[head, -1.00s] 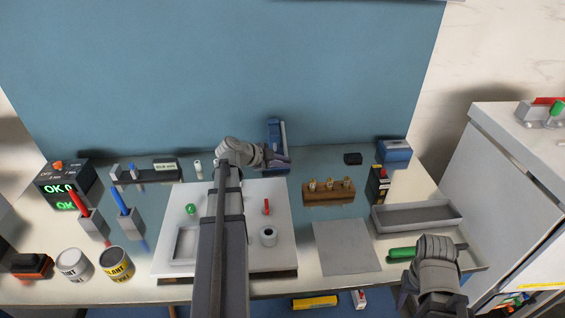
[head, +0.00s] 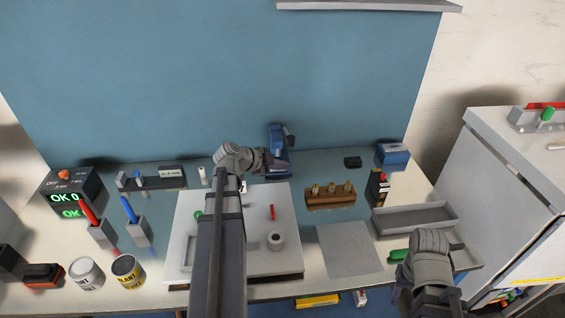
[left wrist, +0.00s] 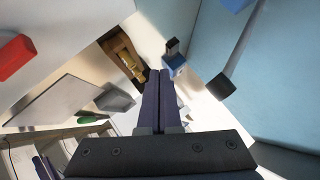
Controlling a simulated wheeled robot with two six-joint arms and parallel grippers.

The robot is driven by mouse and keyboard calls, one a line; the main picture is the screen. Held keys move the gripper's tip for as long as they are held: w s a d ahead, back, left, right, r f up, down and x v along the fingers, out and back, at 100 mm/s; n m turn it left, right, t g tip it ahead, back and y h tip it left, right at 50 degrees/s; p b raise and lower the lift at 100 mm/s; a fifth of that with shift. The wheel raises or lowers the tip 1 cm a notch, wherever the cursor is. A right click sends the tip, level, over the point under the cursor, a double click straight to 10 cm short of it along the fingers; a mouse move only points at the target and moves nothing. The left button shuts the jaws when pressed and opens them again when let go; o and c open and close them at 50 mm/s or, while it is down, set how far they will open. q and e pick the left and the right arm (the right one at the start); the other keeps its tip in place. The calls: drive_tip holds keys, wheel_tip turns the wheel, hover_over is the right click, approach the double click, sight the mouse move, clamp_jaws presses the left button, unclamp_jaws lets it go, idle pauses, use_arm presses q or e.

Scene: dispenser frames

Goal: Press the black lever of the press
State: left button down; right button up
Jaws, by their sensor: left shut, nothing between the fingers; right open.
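The press (head: 277,138) is a blue upright device standing at the back of the table, against the blue wall. A dark part that looks like its lever (head: 290,138) sticks out at its upper right. My left gripper (head: 279,163) is shut and empty, low at the front of the press; contact cannot be told. In the left wrist view its closed fingers (left wrist: 160,100) point up the picture, and a bar with a black end (left wrist: 221,87), likely the lever, is apart to their right. My right gripper (head: 430,262) is at the front right, open, its fingers poorly visible.
A wooden block with brass pieces (head: 330,196) stands right of the press. A white board (head: 255,250) lies under my left arm. A grey tray (head: 415,217) and a green-handled tool (head: 398,255) are at the right. A small white cylinder (head: 203,174) stands left of my left gripper.

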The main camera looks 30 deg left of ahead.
use_arm(q)
drive_tip(key=p+v, duration=0.3)
drive_tip(key=v, duration=0.4)
drive_tip(key=shift+s+d+r+p, duration=0.2)
drive_tip(key=shift+s+p, duration=0.15)
idle(0.4)
drive_tip(key=d+f+n+g+b, duration=0.1)
drive_tip(key=d+f+g, duration=0.25)
drive_tip(key=d, duration=0.75)
drive_tip(key=d+f+n+g, duration=0.2)
drive_tip(key=d+f+g, duration=0.15)
drive_tip(key=d, duration=0.65)
drive_tip(key=s+d+f+n+g+y, duration=0.1)
drive_tip(key=s+d+f+n+y, duration=0.1)
drive_tip(key=s+d, duration=0.3)
drive_tip(key=s+d+f+n+g+y+b, duration=0.1)
drive_tip(key=s+d+f+n+g+y, duration=0.1)
drive_tip(key=d, duration=0.9)
drive_tip(key=s+n+y, duration=0.1)
drive_tip(key=s+n, duration=0.1)
drive_tip(key=s, duration=0.1)
drive_tip(key=shift+s+d, duration=0.2)
drive_tip(key=shift+d, duration=0.05)
